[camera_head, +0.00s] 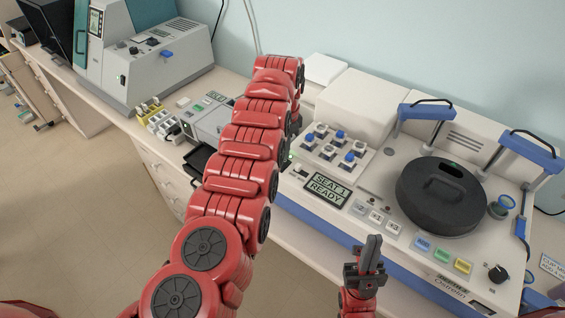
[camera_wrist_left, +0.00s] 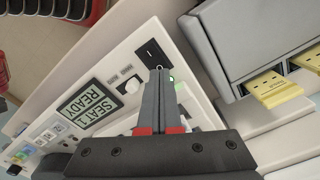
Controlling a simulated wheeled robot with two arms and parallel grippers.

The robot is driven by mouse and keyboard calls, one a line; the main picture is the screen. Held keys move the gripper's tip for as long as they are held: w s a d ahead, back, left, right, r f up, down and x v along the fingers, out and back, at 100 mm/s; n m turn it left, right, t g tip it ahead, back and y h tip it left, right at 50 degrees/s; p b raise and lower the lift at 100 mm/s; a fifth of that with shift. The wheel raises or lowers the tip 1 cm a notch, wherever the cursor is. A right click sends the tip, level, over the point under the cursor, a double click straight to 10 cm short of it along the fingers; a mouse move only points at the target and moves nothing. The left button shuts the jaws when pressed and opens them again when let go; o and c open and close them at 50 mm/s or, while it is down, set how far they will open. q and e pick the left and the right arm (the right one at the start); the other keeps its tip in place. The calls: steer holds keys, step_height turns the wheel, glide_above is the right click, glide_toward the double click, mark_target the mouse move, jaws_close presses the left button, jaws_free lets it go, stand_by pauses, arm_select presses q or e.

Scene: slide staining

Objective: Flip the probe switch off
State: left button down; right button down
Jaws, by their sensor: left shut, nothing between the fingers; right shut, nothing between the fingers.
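A black rocker switch (camera_wrist_left: 150,52) sits on the white panel beside the display (camera_wrist_left: 90,103), which reads "SEAT 1 READY". No label by the switch can be read, and I cannot tell which way it is tipped. My left gripper (camera_wrist_left: 159,72) is shut and empty, its tips at the switch's lower edge; I cannot tell whether they touch it. In the head view my left arm hides most of that gripper and the switch. The display (camera_head: 327,190) shows there just right of the arm. My right gripper (camera_head: 371,252) is shut and empty, in front of the machine.
A green light (camera_wrist_left: 172,80) and a white square key (camera_wrist_left: 129,86) lie close to the left fingertips. A grey box with yellow tabs (camera_wrist_left: 268,88) stands beside the panel. A black round lid (camera_head: 440,200) and capped vials (camera_head: 340,135) sit on the white machine.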

mark_target(285, 161)
arm_select(q)
steer(key=shift+f+b, duration=0.5)
steer(key=shift+f, duration=0.45)
stand_by(0.4)
steer(key=shift+r, duration=2.15)
steer(key=shift+r+p, duration=0.3)
steer(key=shift+r, duration=1.15)
steer(key=shift+f, duration=0.1)
